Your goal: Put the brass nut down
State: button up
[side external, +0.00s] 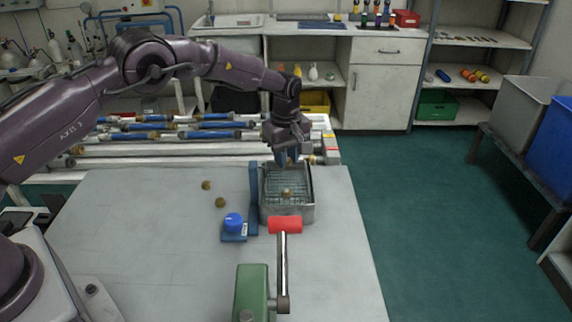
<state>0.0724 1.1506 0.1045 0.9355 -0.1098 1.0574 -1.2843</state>
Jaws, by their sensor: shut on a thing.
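My gripper (287,162) points down over the far part of a grey metal wire tray (310,208). It is shut on a brass nut, which the fingers hide almost fully at this size. One brass nut (287,192) shows inside the tray, nearer the camera than my fingertips. Two more brass nuts (206,185) and (220,202) lie loose on the grey table top, left of the tray. How high the fingertips are above the tray floor I cannot tell.
A blue upright plate (253,190) stands against the tray's left side. A blue knob (233,222) on a blue base is at its near left. A red-ended lever (285,225) on a green block (253,290) stands in front. Pipes (180,150) lie behind.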

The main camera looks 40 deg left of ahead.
aim_at(286, 179)
jog(key=shift+f, duration=1.35)
jog(key=shift+f, duration=0.15)
jog(key=shift+f, duration=0.45)
jog(key=o, duration=0.6)
jog(key=shift+r, duration=0.1)
notch_tip(286, 179, up, 13)
jog(key=shift+s+r, duration=0.1)
